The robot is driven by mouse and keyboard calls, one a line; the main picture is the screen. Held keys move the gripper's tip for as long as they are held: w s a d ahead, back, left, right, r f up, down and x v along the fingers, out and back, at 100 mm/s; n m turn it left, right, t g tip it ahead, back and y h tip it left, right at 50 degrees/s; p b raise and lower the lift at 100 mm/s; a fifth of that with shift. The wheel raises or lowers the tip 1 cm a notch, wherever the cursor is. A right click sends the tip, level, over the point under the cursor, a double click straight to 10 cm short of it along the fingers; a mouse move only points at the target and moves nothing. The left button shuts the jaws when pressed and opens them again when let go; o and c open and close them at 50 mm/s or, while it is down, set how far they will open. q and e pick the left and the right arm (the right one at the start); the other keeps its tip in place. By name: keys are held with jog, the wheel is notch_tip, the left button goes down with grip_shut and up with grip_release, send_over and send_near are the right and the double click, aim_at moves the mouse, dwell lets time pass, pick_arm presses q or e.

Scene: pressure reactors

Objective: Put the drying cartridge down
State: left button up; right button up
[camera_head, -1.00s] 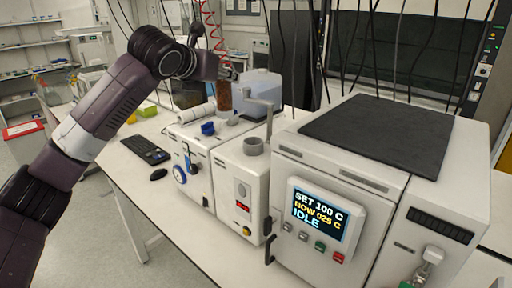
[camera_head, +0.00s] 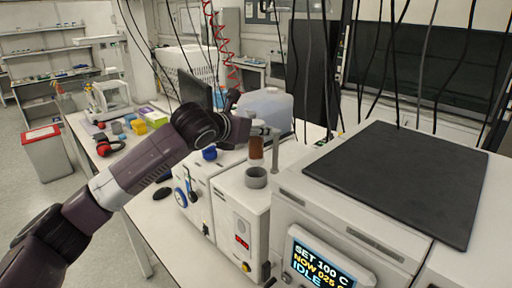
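The drying cartridge (camera_head: 256,152) is a brown, upright cylinder with a pale top. My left gripper (camera_head: 261,130) comes in from the left and is shut on its top, though the fingers are small and partly hidden. The cartridge shows just above a grey round cup (camera_head: 256,178) on the top of a white instrument box (camera_head: 238,210). I cannot tell whether its lower end is over the cup or behind it. My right gripper is not in view.
A grey post with an arm (camera_head: 276,150) stands close to the right of the cartridge. A large white reactor with a dark top plate (camera_head: 400,178) and a display (camera_head: 320,262) stands at the right. A translucent container (camera_head: 268,105) is behind. A blue item (camera_head: 209,153) lies left.

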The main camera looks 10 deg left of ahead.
aim_at(252, 153)
pick_arm(q)
jog(key=f, duration=0.3)
jog(key=shift+w+f+p, duration=0.15)
jog(key=shift+w+p, duration=0.05)
jog(key=shift+p, duration=0.1)
jog(key=shift+s+f+p, duration=0.25)
jog(key=shift+f+p, duration=0.15)
jog(key=shift+f, duration=0.6)
jog(key=shift+w+f, duration=0.1)
jog(key=shift+f, duration=1)
jog(key=o, duration=1.1)
jog(key=shift+o, duration=1.3)
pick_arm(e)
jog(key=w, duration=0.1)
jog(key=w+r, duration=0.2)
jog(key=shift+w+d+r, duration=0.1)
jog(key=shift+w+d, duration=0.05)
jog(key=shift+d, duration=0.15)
